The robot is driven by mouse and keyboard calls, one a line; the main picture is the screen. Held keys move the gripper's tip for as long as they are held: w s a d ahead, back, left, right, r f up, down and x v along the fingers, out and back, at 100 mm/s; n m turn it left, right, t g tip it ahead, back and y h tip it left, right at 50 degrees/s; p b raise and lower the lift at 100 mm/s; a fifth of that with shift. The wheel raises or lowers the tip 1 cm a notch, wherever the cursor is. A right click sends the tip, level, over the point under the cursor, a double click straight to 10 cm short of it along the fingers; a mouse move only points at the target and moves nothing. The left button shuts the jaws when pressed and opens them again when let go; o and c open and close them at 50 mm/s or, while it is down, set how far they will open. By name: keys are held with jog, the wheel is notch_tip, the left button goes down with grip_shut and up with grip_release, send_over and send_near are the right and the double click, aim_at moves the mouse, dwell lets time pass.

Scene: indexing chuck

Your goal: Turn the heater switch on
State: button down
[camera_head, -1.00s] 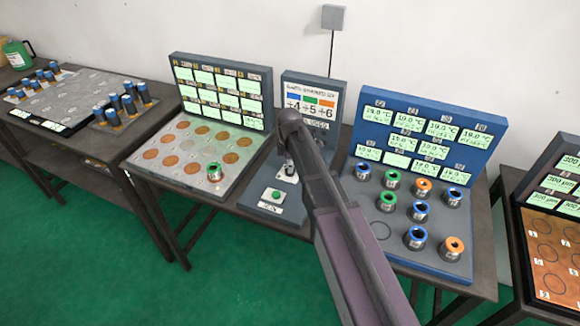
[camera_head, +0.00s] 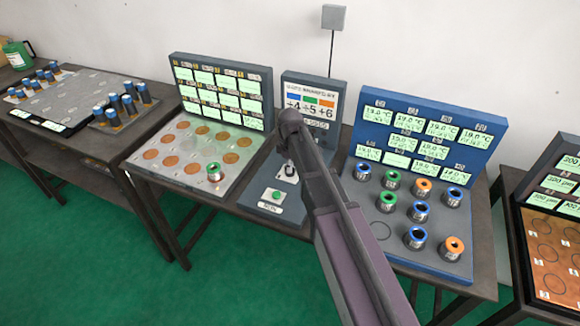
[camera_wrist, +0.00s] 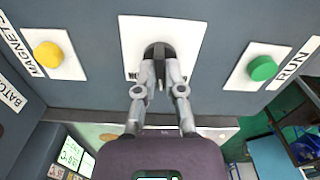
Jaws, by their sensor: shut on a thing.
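The heater switch (camera_wrist: 157,48) is a dark knob on a white plate (camera_wrist: 190,35) in the wrist view. Its label is mostly covered by my fingers; only the first letters show. My gripper (camera_wrist: 160,68) is shut on the switch, with one finger on each side of it. Which way the switch is set cannot be told. In the head view the white switch plate (camera_head: 286,178) shows on the grey console (camera_head: 258,192), partly hidden by my arm.
A green RUN button (camera_wrist: 262,68) and a yellow MAGNETS button (camera_wrist: 47,55) flank the switch. A blue rack (camera_head: 433,262) with several coloured-top cylinders stands right of the console. A panel of copper discs (camera_head: 170,180) stands left, holding one green-topped cylinder (camera_head: 214,172).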

jog(key=m, duration=0.3)
jog(key=shift+m, duration=2.3)
jog(key=c, duration=0.7)
grip_release()
jog(key=shift+c, duration=0.2)
jog(key=shift+n, duration=0.5)
